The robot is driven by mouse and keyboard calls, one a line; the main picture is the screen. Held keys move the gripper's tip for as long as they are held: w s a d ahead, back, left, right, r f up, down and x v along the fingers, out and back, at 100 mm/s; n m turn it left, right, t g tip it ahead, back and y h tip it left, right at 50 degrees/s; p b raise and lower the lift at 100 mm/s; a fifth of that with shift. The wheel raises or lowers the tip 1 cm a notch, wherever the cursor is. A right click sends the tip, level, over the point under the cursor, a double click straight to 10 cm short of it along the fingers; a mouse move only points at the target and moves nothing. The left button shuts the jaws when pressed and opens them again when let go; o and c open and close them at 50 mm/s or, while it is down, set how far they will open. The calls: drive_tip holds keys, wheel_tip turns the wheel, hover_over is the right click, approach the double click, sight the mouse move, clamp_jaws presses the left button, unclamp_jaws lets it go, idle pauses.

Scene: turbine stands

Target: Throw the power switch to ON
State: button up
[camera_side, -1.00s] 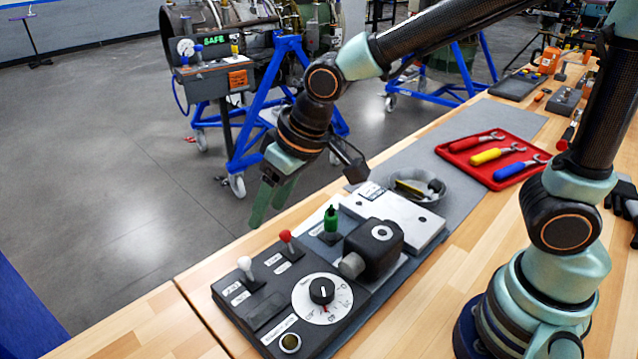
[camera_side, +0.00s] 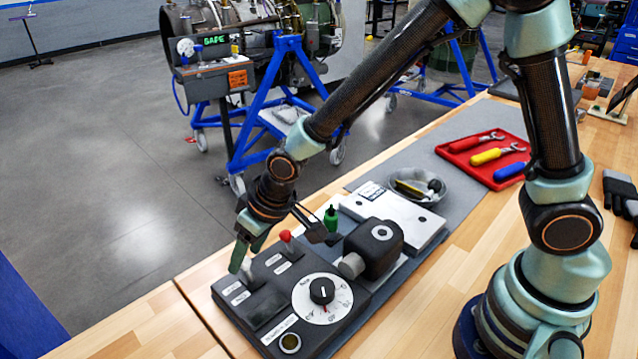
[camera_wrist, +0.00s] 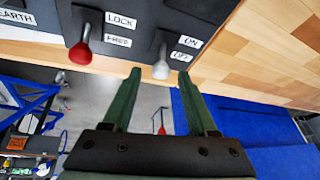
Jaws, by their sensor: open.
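The power switch is a lever with a pale grey knob (camera_wrist: 160,69) on the dark control panel (camera_side: 262,312). In the wrist view its ON and OFF labels sit beside it, and the knob appears at the OFF end. My gripper (camera_wrist: 160,76) is open, its two green fingers on either side of the knob, with a gap visible on each side. In the side view my gripper (camera_side: 241,256) is low at the panel's far left corner and partly hides the knob. I cannot tell whether a finger touches it.
A red-knobbed lever (camera_wrist: 80,52) marked LOCK and FREE is beside the power switch. A round dial (camera_side: 322,299), a green-capped part (camera_side: 331,219) and a dark block (camera_side: 373,248) crowd the panel area. A red tray (camera_side: 485,153) holds tools farther back.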

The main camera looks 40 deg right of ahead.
drive_tip(key=shift+w+a+f, duration=0.1)
drive_tip(key=shift+w+f, duration=0.05)
drive_tip(key=shift+f, duration=0.25)
clamp_jaws()
drive_tip(key=shift+s+n+t+y, duration=0.3)
drive_tip(key=shift+s+t+y, duration=0.5)
drive_tip(key=shift+t, duration=0.3)
drive_tip(key=shift+s+a, duration=0.1)
unclamp_jaws()
